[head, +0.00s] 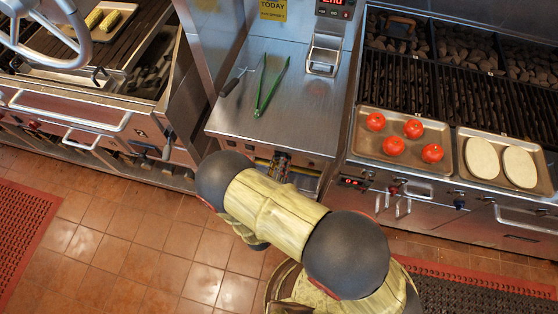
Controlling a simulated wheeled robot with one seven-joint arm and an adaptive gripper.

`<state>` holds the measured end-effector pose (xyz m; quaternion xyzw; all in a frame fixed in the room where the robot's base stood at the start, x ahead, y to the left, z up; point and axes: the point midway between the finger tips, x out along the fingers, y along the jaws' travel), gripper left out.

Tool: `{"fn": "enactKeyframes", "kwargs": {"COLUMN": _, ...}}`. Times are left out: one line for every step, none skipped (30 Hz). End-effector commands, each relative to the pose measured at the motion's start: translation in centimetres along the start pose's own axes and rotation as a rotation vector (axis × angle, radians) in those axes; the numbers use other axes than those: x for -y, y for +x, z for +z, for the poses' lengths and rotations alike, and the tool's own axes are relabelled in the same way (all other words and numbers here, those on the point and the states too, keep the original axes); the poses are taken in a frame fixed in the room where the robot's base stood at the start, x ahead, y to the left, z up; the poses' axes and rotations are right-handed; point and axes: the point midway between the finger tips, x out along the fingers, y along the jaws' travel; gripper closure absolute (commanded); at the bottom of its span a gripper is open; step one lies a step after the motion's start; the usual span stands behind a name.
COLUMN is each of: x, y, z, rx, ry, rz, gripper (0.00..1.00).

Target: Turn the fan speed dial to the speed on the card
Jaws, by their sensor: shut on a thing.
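A yellow card (273,10) stands at the back of the steel counter, at the top of the head view. The word "TODAY" is readable on it; the smaller line below is too small to read. I cannot make out the fan speed dial for certain. The counter's front panel (315,170) is partly covered by my arm. My arm crosses the lower middle of the view and bends down in front of the counter.
Green tongs (272,88) and a dark-handled tool (235,82) lie on the counter (225,115). To the right, a grill (400,85) holds a tray (367,150) with several tomatoes and another tray (485,133) with two pale ovals. Tiled floor (120,235) is free at left.

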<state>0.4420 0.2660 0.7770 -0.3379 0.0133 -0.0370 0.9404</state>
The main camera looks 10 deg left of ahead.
Motion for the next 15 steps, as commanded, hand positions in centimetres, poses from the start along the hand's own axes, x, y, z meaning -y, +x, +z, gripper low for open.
{"fn": "enactKeyframes", "kwargs": {"x": -0.04, "y": 0.01, "z": 0.03, "rx": 0.000, "ry": -0.004, "rz": 0.001, "gripper": 0.95}}
{"fn": "enactKeyframes", "kwargs": {"x": -0.04, "y": 0.01, "z": 0.02, "rx": 0.000, "ry": -0.006, "rz": 0.001, "gripper": 0.95}}
{"fn": "enactKeyframes", "kwargs": {"x": -0.04, "y": 0.01, "z": 0.02, "rx": 0.000, "ry": -0.008, "rz": 0.001, "gripper": 0.95}}
{"fn": "enactKeyframes", "kwargs": {"x": -0.05, "y": 0.01, "z": 0.01, "rx": 0.000, "ry": -0.009, "rz": 0.001, "gripper": 0.95}}
{"fn": "enactKeyframes", "kwargs": {"x": -0.05, "y": 0.01, "z": 0.01, "rx": 0.000, "ry": -0.009, "rz": 0.001, "gripper": 0.95}}
{"fn": "enactKeyframes", "kwargs": {"x": -0.05, "y": 0.01, "z": 0.01, "rx": 0.000, "ry": -0.009, "rz": 0.001, "gripper": 0.95}}
{"fn": "enactKeyframes", "kwargs": {"x": -0.06, "y": 0.01, "z": 0.01, "rx": 0.000, "ry": -0.009, "rz": 0.001, "gripper": 0.95}}
{"fn": "enactKeyframes", "kwargs": {"x": -0.06, "y": 0.01, "z": 0.01, "rx": 0.000, "ry": -0.009, "rz": 0.001, "gripper": 0.95}}
{"fn": "enactKeyframes", "kwargs": {"x": -0.06, "y": 0.01, "z": 0.01, "rx": 0.000, "ry": -0.009, "rz": 0.001, "gripper": 0.95}}
{"fn": "enactKeyframes", "kwargs": {"x": -0.06, "y": 0.01, "z": 0.01, "rx": 0.000, "ry": -0.009, "rz": 0.001, "gripper": 0.95}}
{"fn": "enactKeyframes", "kwargs": {"x": -0.06, "y": 0.01, "z": 0.02, "rx": 0.000, "ry": -0.009, "rz": 0.001, "gripper": 0.95}}
{"fn": "enactKeyframes", "kwargs": {"x": -0.06, "y": 0.01, "z": 0.02, "rx": 0.000, "ry": -0.009, "rz": 0.001, "gripper": 0.95}}
{"fn": "enactKeyframes", "kwargs": {"x": -0.06, "y": 0.01, "z": 0.02, "rx": 0.000, "ry": -0.008, "rz": 0.001, "gripper": 0.95}}
{"fn": "enactKeyframes", "kwargs": {"x": -0.06, "y": 0.01, "z": 0.02, "rx": 0.000, "ry": -0.008, "rz": 0.001, "gripper": 0.69}}
{"fn": "enactKeyframes", "kwargs": {"x": -0.06, "y": 0.00, "z": 0.02, "rx": 0.000, "ry": -0.008, "rz": 0.001, "gripper": 0.66}}
